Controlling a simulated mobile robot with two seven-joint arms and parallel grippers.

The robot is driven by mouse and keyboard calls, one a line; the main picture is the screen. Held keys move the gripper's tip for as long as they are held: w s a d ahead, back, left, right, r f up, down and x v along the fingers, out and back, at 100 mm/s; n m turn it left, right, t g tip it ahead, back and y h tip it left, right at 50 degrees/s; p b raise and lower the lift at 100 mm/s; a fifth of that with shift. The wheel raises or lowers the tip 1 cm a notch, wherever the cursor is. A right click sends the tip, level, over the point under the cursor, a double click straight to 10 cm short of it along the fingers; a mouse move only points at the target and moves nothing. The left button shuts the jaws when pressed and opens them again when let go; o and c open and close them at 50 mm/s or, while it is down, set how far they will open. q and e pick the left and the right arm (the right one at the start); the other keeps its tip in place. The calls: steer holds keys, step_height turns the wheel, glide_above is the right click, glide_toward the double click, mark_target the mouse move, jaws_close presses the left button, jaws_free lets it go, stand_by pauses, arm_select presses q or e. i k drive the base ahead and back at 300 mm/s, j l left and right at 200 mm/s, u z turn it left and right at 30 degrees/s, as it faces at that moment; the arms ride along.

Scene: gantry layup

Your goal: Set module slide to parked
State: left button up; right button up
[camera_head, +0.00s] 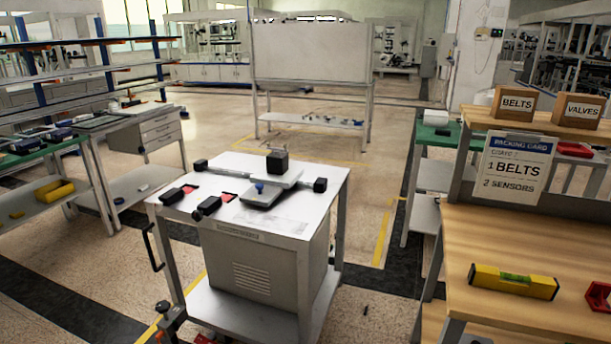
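A slide assembly lies on top of the white cart (165,212) in the middle of the view. A thin rail runs across the cart top between a black end block at the left (201,165) and one at the right (320,185). A pale plate (288,179), which looks like the module slide, sits across this rail, nearer the right block. A black cube (277,162) stands on the plate. A grey block with a blue knob (259,187) is at its front. Any position marking is too small to read. Neither gripper is in view.
Two black handles with red parts (209,205) lie at the cart's front left. A wooden bench (550,245) with a yellow level (513,282) stands at the right. A green-topped bench is at the left.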

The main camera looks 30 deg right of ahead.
mark_target(269, 181)
steer(key=i+z, duration=0.2)
steer(key=z, duration=0.2)
steer(key=i+j+z, duration=0.1)
steer(key=z, duration=0.35)
steer(key=i+j+z, duration=0.2)
steer(key=z, duration=0.2)
steer(key=i, duration=0.05)
